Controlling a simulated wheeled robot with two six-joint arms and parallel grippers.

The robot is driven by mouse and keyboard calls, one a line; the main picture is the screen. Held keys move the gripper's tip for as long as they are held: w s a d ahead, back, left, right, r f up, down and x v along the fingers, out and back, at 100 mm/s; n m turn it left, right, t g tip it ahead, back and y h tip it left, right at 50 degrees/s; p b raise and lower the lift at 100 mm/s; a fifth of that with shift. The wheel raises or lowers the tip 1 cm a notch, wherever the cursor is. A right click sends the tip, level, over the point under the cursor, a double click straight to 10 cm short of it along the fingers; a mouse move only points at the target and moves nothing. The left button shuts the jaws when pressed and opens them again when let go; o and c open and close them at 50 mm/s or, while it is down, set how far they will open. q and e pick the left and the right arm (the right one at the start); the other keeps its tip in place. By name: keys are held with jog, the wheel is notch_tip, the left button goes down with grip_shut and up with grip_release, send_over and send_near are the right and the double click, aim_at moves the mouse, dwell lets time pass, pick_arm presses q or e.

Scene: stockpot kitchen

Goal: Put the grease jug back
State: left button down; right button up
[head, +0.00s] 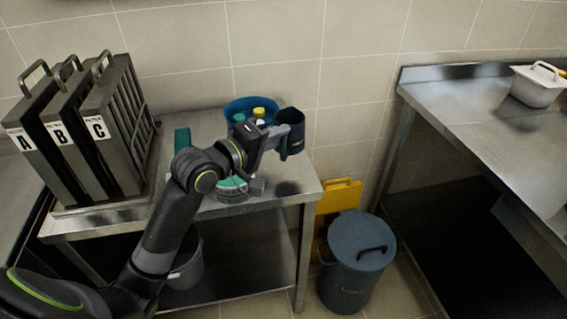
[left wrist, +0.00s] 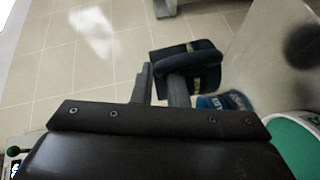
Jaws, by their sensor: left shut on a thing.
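The grease jug is a dark blue jug (head: 291,128) at the right end of the steel table (head: 205,207) in the head view. My left gripper (head: 277,141) is shut on its handle. The jug looks upright and hangs above the table top, with a dark shadow on the steel below it. In the left wrist view the jug (left wrist: 205,68) lies just beyond the finger tips (left wrist: 160,82), its handle between the fingers. The jug's underside is hidden. My right gripper is in neither view.
A blue round container (head: 239,105) with bottles stands behind my gripper. A teal-topped tub (head: 231,192) is partly hidden by my arm. Filter panels in a rack (head: 103,130) stand left. A lidded blue bin (head: 358,262) and a yellow item (head: 339,197) stand right of the table.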

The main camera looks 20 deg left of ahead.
aim_at(292, 144)
pick_arm(q)
jog(key=f, duration=0.4)
jog(key=shift+s+b, duration=0.2)
jog(key=shift+b, duration=0.1)
notch_tip(292, 144, down, 3)
jog(key=shift+f+b, duration=0.15)
jog(key=shift+b, duration=0.25)
jog(key=shift+w+f, duration=0.1)
jog(key=shift+f, duration=0.05)
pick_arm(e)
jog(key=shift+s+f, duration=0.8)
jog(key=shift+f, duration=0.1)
pick_arm(q)
jog(key=shift+f, duration=0.15)
jog(key=c, duration=1.4)
grip_release()
jog(key=shift+c, duration=0.2)
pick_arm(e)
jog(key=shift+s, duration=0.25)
